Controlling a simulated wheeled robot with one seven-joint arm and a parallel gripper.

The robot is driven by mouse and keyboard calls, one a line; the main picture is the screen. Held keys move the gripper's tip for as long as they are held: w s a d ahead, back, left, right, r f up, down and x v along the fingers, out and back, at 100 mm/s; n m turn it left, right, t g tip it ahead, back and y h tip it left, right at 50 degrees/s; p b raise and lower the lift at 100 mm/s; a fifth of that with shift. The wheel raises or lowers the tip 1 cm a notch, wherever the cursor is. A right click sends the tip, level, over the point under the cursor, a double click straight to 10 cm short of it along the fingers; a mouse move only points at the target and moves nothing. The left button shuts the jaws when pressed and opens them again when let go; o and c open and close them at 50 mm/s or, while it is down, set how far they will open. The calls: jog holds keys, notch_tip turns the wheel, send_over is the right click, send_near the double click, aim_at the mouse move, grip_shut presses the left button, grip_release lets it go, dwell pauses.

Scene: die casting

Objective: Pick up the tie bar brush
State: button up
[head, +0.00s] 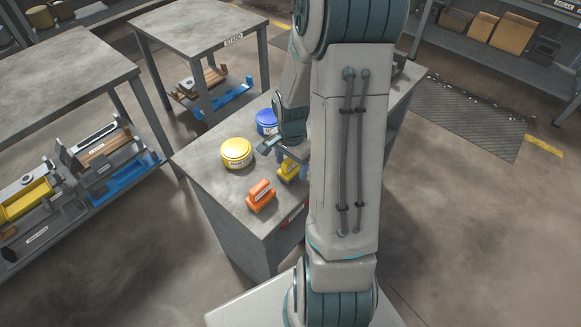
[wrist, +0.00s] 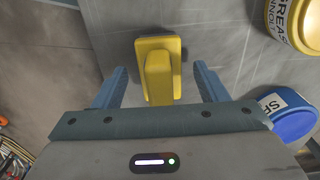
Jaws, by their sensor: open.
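A yellow brush-like block with a raised handle (head: 287,171) stands on the grey bench, near its front edge. An orange one of similar shape (head: 260,196) stands to its left and nearer to me. I cannot read a label that tells which is the tie bar brush. My gripper (wrist: 161,68) is open, and in the wrist view the yellow block (wrist: 158,75) lies between its two blue fingers with a gap on each side. In the head view my arm hides part of the gripper and of the bench.
A yellow grease tin (head: 236,153) stands left of the gripper, and a blue tin (head: 266,121) stands behind. Both tins show at the right in the wrist view. The grey bench (head: 205,165) is bare around its left corner. Other tables with loaded lower shelves stand at left and back.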

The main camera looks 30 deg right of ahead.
jog(key=c, duration=1.1)
jog(key=shift+r, duration=0.15)
jog(key=shift+r, duration=0.55)
jog(key=r, duration=0.1)
jog(key=d+r, duration=0.1)
jog(key=r, duration=0.1)
jog(key=shift+d+r, duration=0.2)
jog(key=shift+r, duration=0.1)
jog(key=d+r+b, duration=0.1)
jog(key=d+r, duration=0.5)
jog(key=d, duration=0.4)
jog(key=shift+s+d, duration=0.15)
jog(key=shift+s, duration=0.15)
jog(key=o, duration=0.4)
jog(key=shift+c, duration=1.4)
